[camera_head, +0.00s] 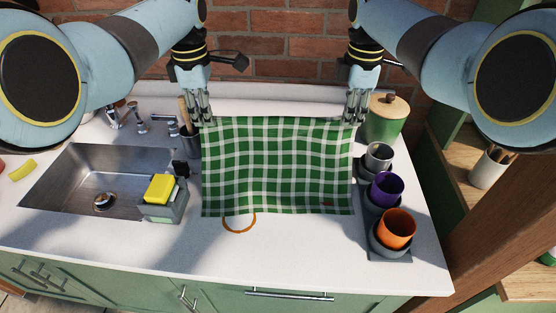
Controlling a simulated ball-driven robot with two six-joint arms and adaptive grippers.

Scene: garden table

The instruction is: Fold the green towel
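The green towel (278,165) is a green and white checked cloth spread out over the white counter, with soft waves across it. A small reddish mark shows near its near right corner. My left gripper (206,120) is at the towel's far left corner and looks shut on it. My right gripper (350,119) is at the far right corner and looks shut on it. The far edge runs between the two grippers and looks slightly raised. The near edge lies toward the counter front. The fingertips are small and partly merge with the cloth.
A sink (85,180) and a caddy with a yellow sponge (159,188) are left of the towel. A tray with grey, purple (386,188) and orange (397,228) cups stands close on the right. A green canister (385,122) is behind. The counter in front is clear except an orange ring (239,231).

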